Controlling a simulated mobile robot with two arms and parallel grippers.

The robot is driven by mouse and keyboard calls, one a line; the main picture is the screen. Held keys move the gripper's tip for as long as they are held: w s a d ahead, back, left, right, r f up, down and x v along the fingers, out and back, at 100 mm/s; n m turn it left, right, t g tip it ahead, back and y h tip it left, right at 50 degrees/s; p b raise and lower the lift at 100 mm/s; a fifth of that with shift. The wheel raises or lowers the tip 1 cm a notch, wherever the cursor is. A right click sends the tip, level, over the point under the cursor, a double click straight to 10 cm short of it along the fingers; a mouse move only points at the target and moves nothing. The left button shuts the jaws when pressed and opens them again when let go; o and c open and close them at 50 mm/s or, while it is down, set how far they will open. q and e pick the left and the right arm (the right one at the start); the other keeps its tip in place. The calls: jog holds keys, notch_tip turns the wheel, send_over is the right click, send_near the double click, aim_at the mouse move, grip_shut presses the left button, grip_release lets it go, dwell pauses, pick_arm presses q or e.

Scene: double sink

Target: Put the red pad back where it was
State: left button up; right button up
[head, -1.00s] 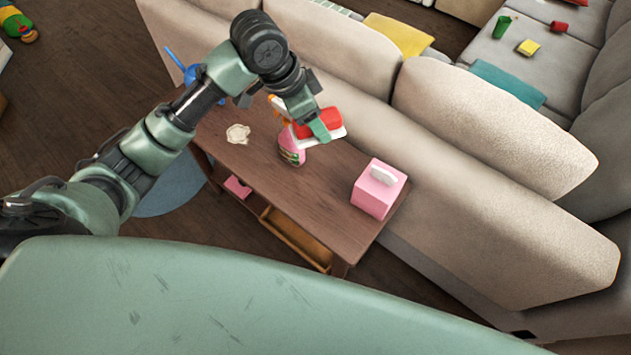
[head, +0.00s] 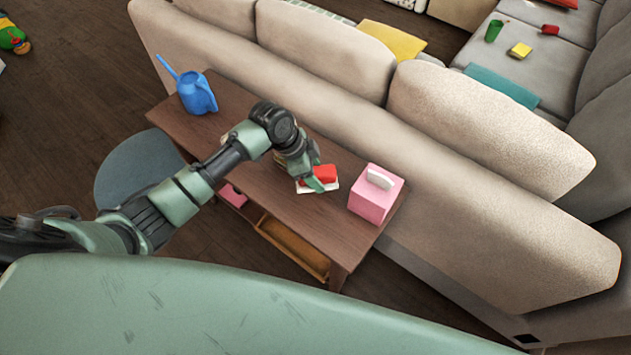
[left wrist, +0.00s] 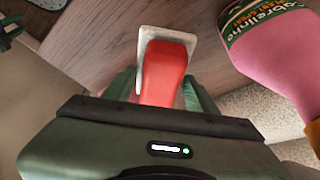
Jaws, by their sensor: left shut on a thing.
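The red pad (head: 322,173), with a white plate-like part on one side, is in my left gripper (head: 314,183) at the narrow wooden table (head: 345,232). In the left wrist view the red pad (left wrist: 163,75) sits between the green fingers (left wrist: 160,88), its white part facing the wood. It is low over the tabletop, left of the pink tissue box (head: 372,202). I cannot tell whether it touches the wood.
A pink bottle (left wrist: 275,55) stands close beside the pad in the wrist view; my arm mostly hides it in the head view. A blue watering can (head: 197,93) stands at the table's far left end. A beige sofa (head: 350,115) backs onto the table.

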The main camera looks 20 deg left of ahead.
pick_arm(q)
jog(key=shift+f, duration=2.35)
jog(key=shift+f, duration=0.15)
jog(key=o, duration=1.2)
jog(key=v, duration=1.2)
jog(key=shift+s, duration=0.1)
